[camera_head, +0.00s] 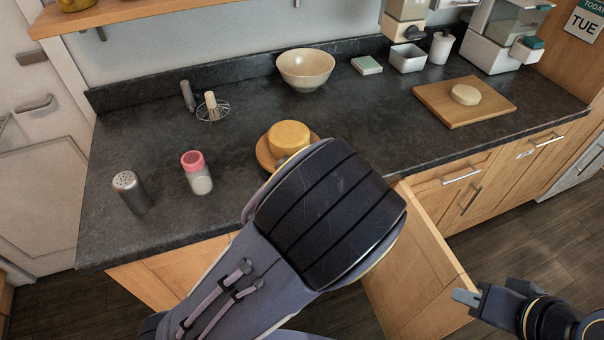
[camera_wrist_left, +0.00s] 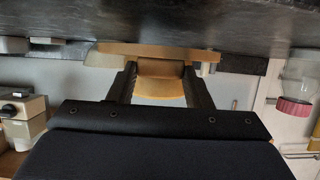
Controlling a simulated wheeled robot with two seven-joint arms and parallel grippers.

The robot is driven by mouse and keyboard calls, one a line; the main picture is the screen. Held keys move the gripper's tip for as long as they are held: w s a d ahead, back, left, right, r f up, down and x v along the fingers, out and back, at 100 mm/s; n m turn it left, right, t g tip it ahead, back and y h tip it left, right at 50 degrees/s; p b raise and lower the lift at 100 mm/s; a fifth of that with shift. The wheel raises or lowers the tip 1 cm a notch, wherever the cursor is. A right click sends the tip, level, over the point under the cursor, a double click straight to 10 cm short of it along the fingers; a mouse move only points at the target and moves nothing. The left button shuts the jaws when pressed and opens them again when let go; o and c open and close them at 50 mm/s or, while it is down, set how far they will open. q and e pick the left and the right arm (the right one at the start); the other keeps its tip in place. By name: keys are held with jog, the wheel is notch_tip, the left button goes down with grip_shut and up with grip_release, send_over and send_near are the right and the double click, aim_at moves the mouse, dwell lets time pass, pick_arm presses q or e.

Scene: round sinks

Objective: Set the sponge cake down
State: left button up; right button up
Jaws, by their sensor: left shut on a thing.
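The yellow sponge cake (camera_head: 290,137) is over the round wooden plate (camera_head: 266,153) on the dark counter in the head view. My left forearm hides part of both. In the left wrist view, which is upside down, the cake (camera_wrist_left: 160,88) is between the two fingers of my left gripper (camera_wrist_left: 160,83), which is shut on it. The plate's edge (camera_wrist_left: 150,49) is right against or very close to the cake; I cannot tell if they touch. My right gripper (camera_head: 467,297) is low at the right, away from the counter, and its finger gap is unclear.
A pink-lidded jar (camera_head: 197,173) and a metal shaker (camera_head: 131,192) stand left of the plate. A whisk (camera_head: 212,107) and a cream bowl (camera_head: 305,69) are behind. A cutting board (camera_head: 464,101) bears a round pale item. An open cabinet door (camera_head: 415,270) is below the counter.

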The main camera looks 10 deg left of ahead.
pick_arm(q)
jog(key=shift+f, duration=1.15)
jog(key=shift+f, duration=0.1)
jog(key=o, duration=1.4)
